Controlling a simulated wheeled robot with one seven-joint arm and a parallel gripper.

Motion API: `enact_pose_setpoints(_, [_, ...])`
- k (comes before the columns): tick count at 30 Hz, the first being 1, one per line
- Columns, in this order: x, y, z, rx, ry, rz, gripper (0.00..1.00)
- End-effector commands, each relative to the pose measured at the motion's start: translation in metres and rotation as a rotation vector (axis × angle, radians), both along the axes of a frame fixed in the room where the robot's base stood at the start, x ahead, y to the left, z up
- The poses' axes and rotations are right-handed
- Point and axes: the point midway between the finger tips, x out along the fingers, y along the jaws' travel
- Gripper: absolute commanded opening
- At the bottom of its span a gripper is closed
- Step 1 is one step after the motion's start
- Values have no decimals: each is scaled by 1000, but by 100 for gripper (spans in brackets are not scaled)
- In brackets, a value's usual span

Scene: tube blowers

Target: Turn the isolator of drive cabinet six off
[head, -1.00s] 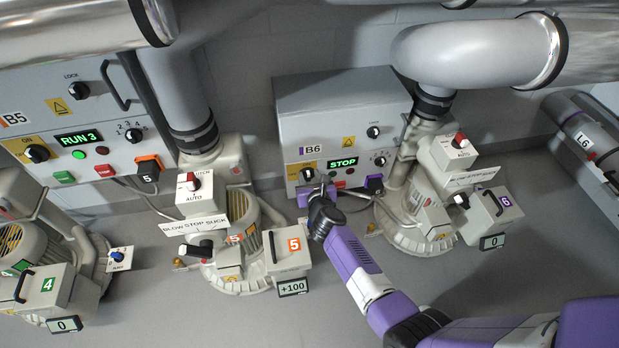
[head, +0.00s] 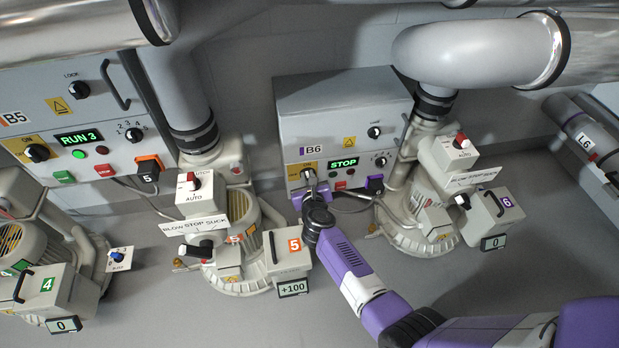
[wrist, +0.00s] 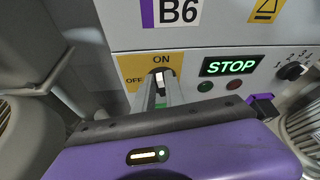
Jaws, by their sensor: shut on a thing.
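Drive cabinet six, labelled B6 (head: 345,108), is a grey box on the wall at centre in the head view. Its isolator (wrist: 160,77) is a small knob on a yellow plate (wrist: 133,66), with ON above and OFF at left. The knob's visible light bar stands upright, toward ON. My gripper (wrist: 163,88) is shut on the isolator knob, its two grey fingers on either side. In the head view my gripper (head: 310,182) covers most of the isolator.
The B6 display (head: 343,163) reads STOP, right of the isolator. A purple plug (head: 374,184) sits on the cabinet's lower right. Cabinet B5 (head: 75,115), at left, reads RUN 3. Blower 5 (head: 240,240) and blower 6 (head: 420,220) stand either side of my arm.

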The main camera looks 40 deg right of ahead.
Motion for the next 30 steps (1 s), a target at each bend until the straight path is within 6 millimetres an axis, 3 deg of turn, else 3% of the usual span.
enact_pose_setpoints(18, [9, 14, -12, -469, 318, 2, 0])
enact_pose_setpoints(30, [11, 17, -16, -660, 447, 2, 0])
